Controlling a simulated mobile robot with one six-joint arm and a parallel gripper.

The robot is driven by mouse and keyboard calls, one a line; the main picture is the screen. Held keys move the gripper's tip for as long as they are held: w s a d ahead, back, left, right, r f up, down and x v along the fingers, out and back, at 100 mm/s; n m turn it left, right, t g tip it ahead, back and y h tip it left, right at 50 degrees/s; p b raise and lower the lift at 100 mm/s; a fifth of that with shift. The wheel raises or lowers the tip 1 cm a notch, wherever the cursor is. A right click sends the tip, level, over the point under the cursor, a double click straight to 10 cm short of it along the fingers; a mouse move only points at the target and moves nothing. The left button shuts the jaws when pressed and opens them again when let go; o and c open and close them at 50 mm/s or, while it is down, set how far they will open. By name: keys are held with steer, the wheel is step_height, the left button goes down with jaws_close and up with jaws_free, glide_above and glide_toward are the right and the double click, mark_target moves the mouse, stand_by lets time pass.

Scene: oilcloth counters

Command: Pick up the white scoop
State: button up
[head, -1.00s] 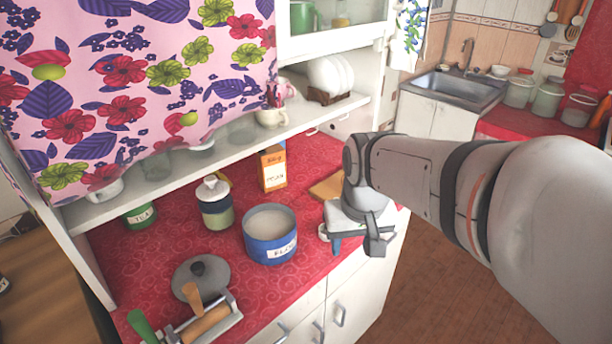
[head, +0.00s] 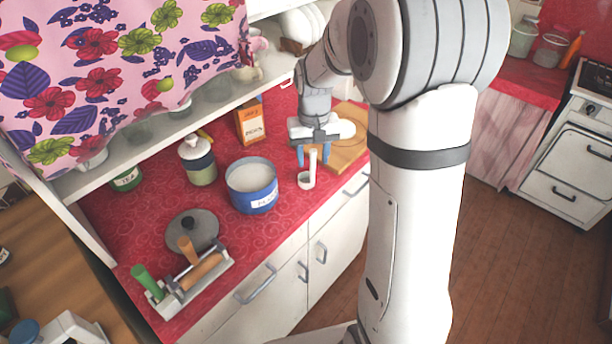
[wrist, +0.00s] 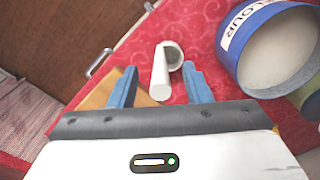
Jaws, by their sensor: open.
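The white scoop (head: 307,180) stands on the red counter near its front edge, right of the flour canister, with its handle pointing up. In the wrist view the scoop (wrist: 160,78) lies between the blue fingers, its handle end toward the gripper and its round cup farther off. My gripper (head: 314,156) is open, its two fingers on either side of the handle in the head view. The wrist view also shows the open gripper (wrist: 159,85) with gaps on both sides of the handle. I cannot tell exactly how far down the handle the fingers reach.
The blue flour canister (head: 252,187) stands close left of the scoop. A wooden board (head: 347,160) lies right of and behind it. An orange box (head: 250,124) and a lidded jar (head: 198,162) stand farther back. A rack with rolling pin (head: 200,271) is at front left.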

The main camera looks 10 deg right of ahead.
mark_target(313, 169)
step_height(313, 169, down, 4)
steer(key=shift+r, duration=0.25)
steer(key=shift+s, duration=0.1)
jaws_close()
